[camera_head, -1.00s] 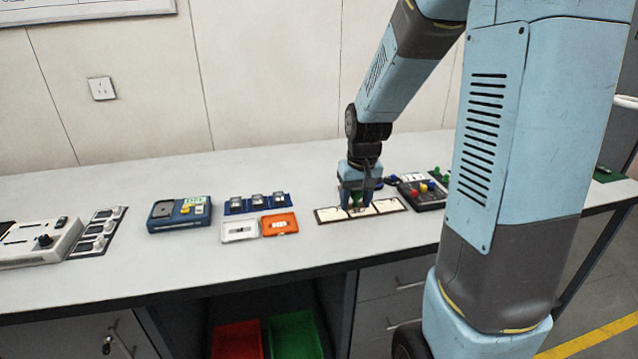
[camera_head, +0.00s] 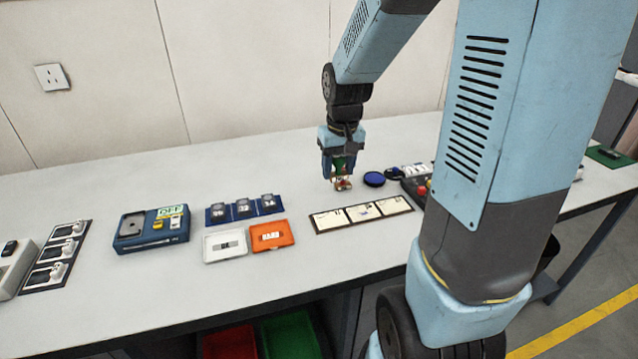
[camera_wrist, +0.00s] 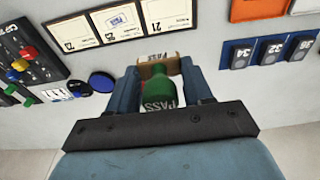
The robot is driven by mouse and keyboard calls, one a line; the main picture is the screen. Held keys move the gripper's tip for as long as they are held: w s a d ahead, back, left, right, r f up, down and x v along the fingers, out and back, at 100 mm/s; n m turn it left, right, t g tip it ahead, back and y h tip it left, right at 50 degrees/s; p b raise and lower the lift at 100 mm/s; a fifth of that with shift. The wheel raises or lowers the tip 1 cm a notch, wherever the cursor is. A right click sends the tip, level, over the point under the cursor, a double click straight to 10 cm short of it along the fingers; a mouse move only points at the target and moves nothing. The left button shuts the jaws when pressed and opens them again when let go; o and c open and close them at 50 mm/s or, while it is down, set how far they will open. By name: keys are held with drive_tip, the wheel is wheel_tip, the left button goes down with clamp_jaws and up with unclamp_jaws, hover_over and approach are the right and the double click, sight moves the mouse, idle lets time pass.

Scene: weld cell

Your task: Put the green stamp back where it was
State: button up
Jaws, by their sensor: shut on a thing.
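The green stamp (camera_head: 342,164) is between the fingers of my gripper (camera_head: 341,182), behind the card strip (camera_head: 317,222) in the head view. The blue round pad (camera_head: 374,179) lies right of my gripper. The middle card bears a blue mark.
A black panel with coloured knobs (camera_head: 425,190) stands right of the pad. To the left are an orange tray (camera_head: 257,246), a white tray (camera_head: 212,253), a blue rack (camera_head: 228,216) and a blue device (camera_head: 130,242). The bench behind and left of my gripper is clear.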

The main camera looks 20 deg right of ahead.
drive_tip(key=w+f, duration=0.3)
drive_tip(key=w, duration=0.3)
hover_over(320, 191)
drive_tip(key=f, duration=0.3)
drive_tip(key=s+f, duration=0.1)
drive_tip(key=f, duration=0.1)
drive_tip(key=shift+w+f, duration=0.25)
drive_tip(key=shift+f, duration=0.05)
drive_tip(key=shift+w+f, duration=0.1)
drive_tip(key=shift+f, duration=1.45)
drive_tip(key=shift+f, duration=0.1)
drive_tip(key=o, duration=0.6)
drive_tip(key=shift+c, duration=0.2)
